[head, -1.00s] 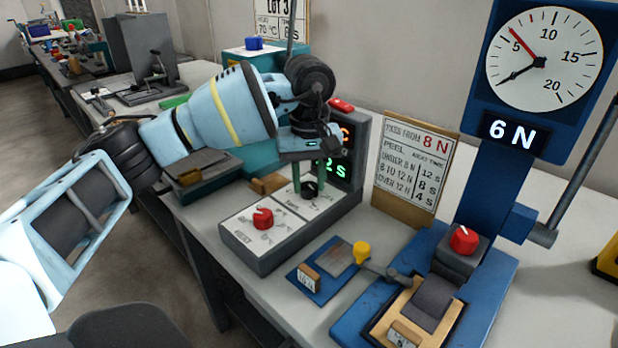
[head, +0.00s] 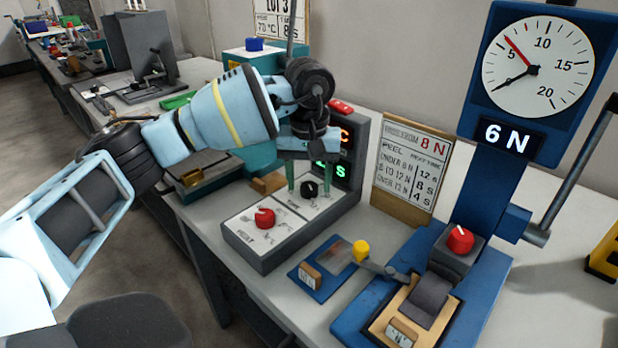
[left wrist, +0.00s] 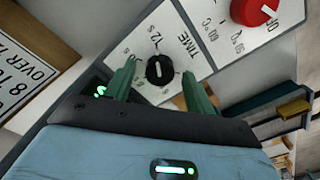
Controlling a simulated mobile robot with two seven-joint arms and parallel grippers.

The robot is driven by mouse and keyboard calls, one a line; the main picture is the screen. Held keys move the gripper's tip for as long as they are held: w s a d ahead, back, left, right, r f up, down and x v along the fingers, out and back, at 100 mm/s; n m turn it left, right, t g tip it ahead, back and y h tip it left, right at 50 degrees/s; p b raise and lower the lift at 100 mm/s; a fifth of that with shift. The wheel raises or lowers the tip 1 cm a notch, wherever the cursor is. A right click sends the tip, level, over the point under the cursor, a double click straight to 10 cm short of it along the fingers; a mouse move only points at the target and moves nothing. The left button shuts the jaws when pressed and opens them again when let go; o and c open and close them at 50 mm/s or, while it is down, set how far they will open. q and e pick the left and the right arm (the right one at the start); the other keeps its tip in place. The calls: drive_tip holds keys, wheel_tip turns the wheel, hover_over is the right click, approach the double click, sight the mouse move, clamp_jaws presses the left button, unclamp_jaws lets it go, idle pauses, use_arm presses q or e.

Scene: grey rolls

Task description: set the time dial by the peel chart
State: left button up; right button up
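The black time dial (head: 310,190) sits on the white-topped control box (head: 240,228). In the left wrist view the dial (left wrist: 160,70) lies between my left gripper's green fingers, with gaps on both sides, and its white mark points roughly toward the "12 s" label. My left gripper (head: 309,182) is open over it. The peel chart (head: 410,170) reads under 8 N 12 s, 8 to 12 N 8 s, over 12 N 4 s. The peel tester's display (head: 507,138) reads 6 N. The box's green time readout (head: 330,172) is partly hidden by a finger. My right gripper is out of view.
A red dial (head: 264,217) sits on the same box, left of the time dial. The blue tester (head: 480,260) stands to the right, with a red knob (head: 460,239).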

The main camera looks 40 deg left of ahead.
sight(309, 185)
use_arm(q)
drive_tip(key=shift+r, duration=0.25)
wheel_tip(309, 185, up, 6)
drive_tip(key=shift+r+p, duration=0.1)
drive_tip(key=shift+p, duration=0.25)
drive_tip(key=shift+r, duration=0.55)
